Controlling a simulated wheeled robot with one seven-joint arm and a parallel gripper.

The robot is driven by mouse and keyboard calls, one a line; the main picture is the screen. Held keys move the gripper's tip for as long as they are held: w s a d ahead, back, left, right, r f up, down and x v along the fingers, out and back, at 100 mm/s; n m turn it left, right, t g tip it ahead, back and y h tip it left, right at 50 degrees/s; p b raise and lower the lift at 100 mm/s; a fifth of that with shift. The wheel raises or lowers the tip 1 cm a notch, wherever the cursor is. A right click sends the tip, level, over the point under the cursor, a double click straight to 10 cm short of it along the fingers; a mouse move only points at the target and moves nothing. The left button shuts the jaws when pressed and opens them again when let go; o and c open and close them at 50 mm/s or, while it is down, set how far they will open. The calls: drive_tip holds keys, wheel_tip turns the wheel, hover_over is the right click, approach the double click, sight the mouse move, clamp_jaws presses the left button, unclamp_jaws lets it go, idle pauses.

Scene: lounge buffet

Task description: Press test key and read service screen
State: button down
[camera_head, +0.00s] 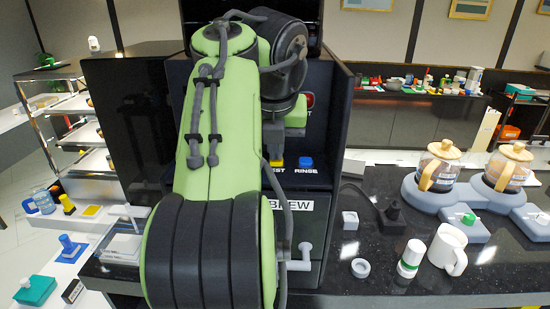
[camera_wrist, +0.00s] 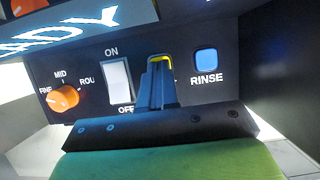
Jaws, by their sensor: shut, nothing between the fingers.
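The yellow test key (camera_wrist: 169,62) shows in the wrist view only as a thin edge around my fingertips. In the head view the yellow key (camera_head: 277,163) sits beside the blue rinse key (camera_head: 305,162), its label partly covered by my arm. My gripper (camera_wrist: 158,66) is shut and empty, its tips in front of the test key; I cannot tell whether they touch it. The screen (camera_wrist: 75,33) is cut off at the top of the wrist view, with "ADY" readable. In the head view my arm hides most of the machine front and my gripper's fingers.
In the wrist view, a white on/off switch (camera_wrist: 118,82) and an orange grind knob (camera_wrist: 64,98) are left of my fingers; the blue rinse key (camera_wrist: 206,61) is right. A white mug (camera_head: 447,249) and coffee pots (camera_head: 438,166) stand on the counter at right.

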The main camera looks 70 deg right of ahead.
drive_tip(key=shift+f, duration=0.35)
drive_tip(key=shift+r, duration=0.1)
wheel_tip(320, 180, up, 6)
drive_tip(key=p, duration=0.6)
drive_tip(key=shift+r, duration=0.15)
drive_tip(key=shift+f, duration=0.2)
